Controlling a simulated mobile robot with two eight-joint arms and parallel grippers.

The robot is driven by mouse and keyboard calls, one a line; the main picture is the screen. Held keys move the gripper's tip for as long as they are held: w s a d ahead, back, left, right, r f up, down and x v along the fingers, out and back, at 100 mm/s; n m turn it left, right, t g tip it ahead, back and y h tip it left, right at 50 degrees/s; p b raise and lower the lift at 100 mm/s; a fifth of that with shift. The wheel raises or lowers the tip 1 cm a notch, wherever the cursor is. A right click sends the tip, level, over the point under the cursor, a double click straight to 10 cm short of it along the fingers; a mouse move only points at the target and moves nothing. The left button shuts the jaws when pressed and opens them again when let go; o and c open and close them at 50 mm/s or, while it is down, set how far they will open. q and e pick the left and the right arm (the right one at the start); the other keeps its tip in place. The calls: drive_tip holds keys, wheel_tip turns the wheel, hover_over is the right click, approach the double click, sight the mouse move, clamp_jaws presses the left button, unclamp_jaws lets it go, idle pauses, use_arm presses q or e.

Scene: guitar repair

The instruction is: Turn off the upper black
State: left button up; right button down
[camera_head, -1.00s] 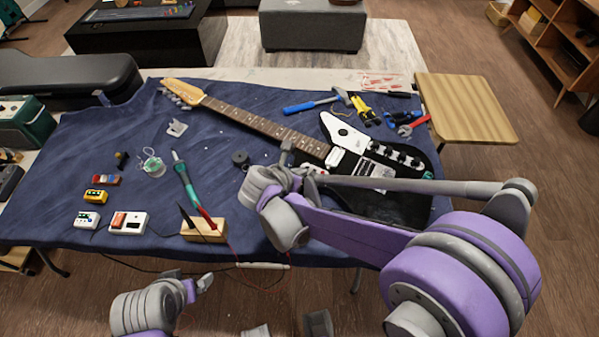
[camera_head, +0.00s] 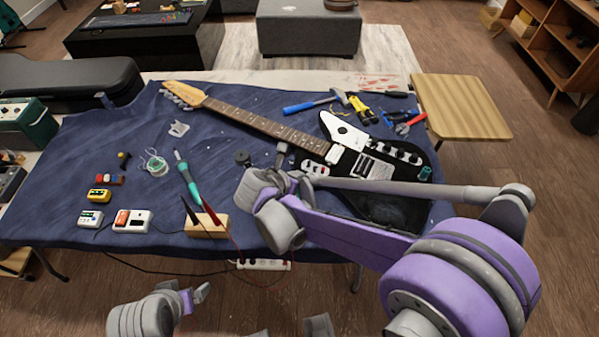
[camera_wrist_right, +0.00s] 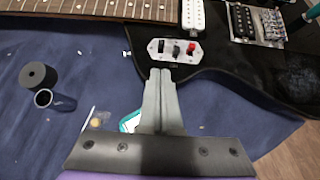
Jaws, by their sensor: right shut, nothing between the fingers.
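The black and white electric guitar (camera_head: 385,207) lies on the blue cloth. Its pale switch plate (camera_head: 316,168) sits beside the lower end of the neck. In the right wrist view the plate (camera_wrist_right: 153,50) carries a black switch at its left, a dark grey middle switch (camera_wrist_right: 177,50) and a red switch (camera_wrist_right: 191,48). My right gripper (camera_wrist_right: 160,74) is shut and empty, its tips just below the plate; contact cannot be told. In the head view the right gripper (camera_head: 282,151) is left of the plate. My left gripper (camera_head: 203,293) is low, in front of the table; its jaws are unclear.
A black cylinder (camera_wrist_right: 38,76) lies on the cloth left of my right gripper.

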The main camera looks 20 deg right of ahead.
drive_tip(key=p+v, duration=0.1)
drive_tip(key=v, duration=0.8)
drive_tip(key=shift+r, duration=0.15)
drive_tip(key=shift+a, duration=0.1)
drive_tip(key=shift+s, duration=0.1)
drive_tip(key=s+d+r+m+y+p, duration=0.1)
drive_tip(key=s+d+m+y+p, duration=0.1)
drive_tip(key=s+m, duration=0.3)
drive_tip(key=s+d+r+m+y+p, duration=0.1)
drive_tip(key=s+d+m+y+p, duration=0.1)
drive_tip(key=m, duration=1.1)
drive_tip(key=s+d+r+m+g+y+p, duration=0.1)
drive_tip(key=s+d+m+y+p, duration=0.1)
drive_tip(key=s+d+m, duration=0.3)
drive_tip(key=s+m+p, duration=0.1)
drive_tip(key=s+m, duration=0.3)
drive_tip(key=shift+d+r+y+p, duration=0.25)
drive_tip(key=shift+y+p, duration=0.05)
drive_tip(key=shift+p, duration=0.05)
